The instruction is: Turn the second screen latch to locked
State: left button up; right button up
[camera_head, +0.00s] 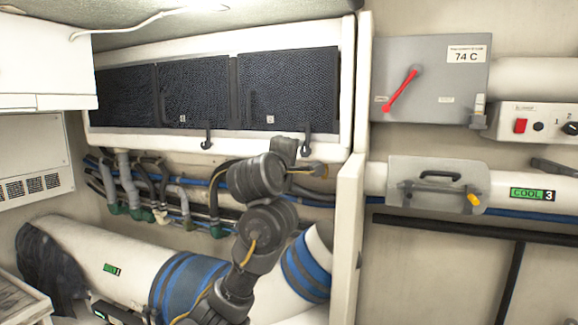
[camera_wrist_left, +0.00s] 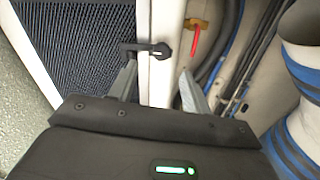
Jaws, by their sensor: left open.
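Dark mesh screens (camera_head: 194,92) sit in a pale frame (camera_head: 225,143) high on the wall. Two black latches show on its lower edge, both hanging down in the head view: a left latch (camera_head: 206,138) and a right latch (camera_head: 307,139). My left gripper (camera_head: 297,154) is raised just below and beside the right latch. In the left wrist view, a black latch (camera_wrist_left: 150,48) lies across the frame edge, just ahead of my open left gripper (camera_wrist_left: 158,74). The fingers are apart with nothing held; contact with the latch cannot be told. My right gripper is not in view.
Pipes and hoses (camera_head: 160,190) run below the frame. A large white duct with blue bands (camera_head: 185,285) lies beneath. A vertical post (camera_head: 348,225) stands right of my arm. A grey box with a red lever (camera_head: 430,80) is farther right.

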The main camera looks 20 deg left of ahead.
pick_arm(q)
jog(key=s, duration=0.2)
jog(key=s+b, duration=0.1)
jog(key=shift+s+d+f, duration=0.15)
jog(key=shift+s, duration=0.25)
